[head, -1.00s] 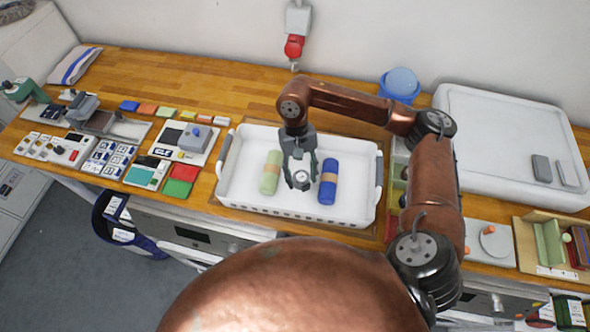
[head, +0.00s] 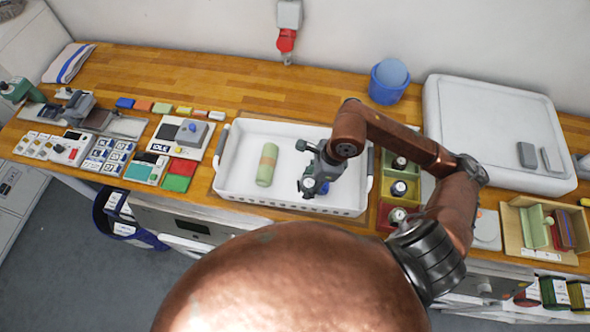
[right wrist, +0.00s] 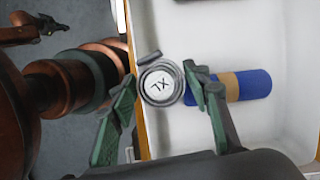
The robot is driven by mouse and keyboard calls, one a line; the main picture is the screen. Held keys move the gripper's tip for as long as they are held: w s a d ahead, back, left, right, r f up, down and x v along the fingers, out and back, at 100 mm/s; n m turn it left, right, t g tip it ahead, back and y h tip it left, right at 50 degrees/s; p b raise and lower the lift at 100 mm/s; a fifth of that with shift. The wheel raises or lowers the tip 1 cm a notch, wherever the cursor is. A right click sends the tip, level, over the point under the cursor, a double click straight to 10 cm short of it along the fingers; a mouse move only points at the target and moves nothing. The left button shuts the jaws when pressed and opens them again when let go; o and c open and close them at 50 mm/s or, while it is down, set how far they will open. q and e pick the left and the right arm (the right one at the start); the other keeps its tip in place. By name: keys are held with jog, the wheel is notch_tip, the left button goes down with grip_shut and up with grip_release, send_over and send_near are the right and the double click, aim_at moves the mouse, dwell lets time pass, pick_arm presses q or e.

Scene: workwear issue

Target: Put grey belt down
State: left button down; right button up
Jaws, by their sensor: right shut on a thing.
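The grey belt is a tight roll (right wrist: 161,84) with a white end marked XL. It sits between the green-padded fingers of my right gripper (right wrist: 163,98), which is shut on it. In the head view my right gripper (head: 312,180) is over the right half of the white basket (head: 232,186), and the belt is mostly hidden there. A blue roll with a tan band (right wrist: 245,84) lies in the basket beside the held belt, largely covered by the gripper in the head view. At the right wrist view's upper left, a small dark end that looks like my left gripper (right wrist: 48,26) shows unclearly.
A green roll with a tan band (head: 267,165) lies in the basket's left half. Small compartments with rolled items (head: 399,188) stand right of the basket. A large white lidded box (head: 470,110) and a blue bucket (head: 388,88) stand behind. Bare bench shows behind the basket.

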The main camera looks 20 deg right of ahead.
jog(key=m, duration=0.1)
jog(key=s+r+m, duration=0.1)
jog(key=m, duration=0.1)
jog(key=d+m+t+h, duration=0.1)
jog(key=m, duration=0.1)
jog(key=shift+s+r+p, duration=0.15)
jog(key=shift+r+p, duration=0.05)
jog(key=shift+p, duration=0.1)
jog(key=shift+m, duration=0.3)
jog(key=w+f+p, duration=0.2)
jog(key=w+f, duration=0.2)
jog(key=w, duration=0.5)
send_over(292, 170)
jog(key=s, duration=0.2)
jog(key=f, duration=0.5)
jog(key=shift+w+d+p, duration=0.2)
jog(key=shift+d+p, duration=0.15)
jog(key=shift+w+f, duration=0.25)
jog(key=shift+f, duration=0.05)
notch_tip(292, 170, down, 3)
jog(key=shift+p, duration=0.6)
jog(key=shift+w+f, duration=0.1)
jog(key=shift+f, duration=0.2)
jog(key=o, duration=1.2)
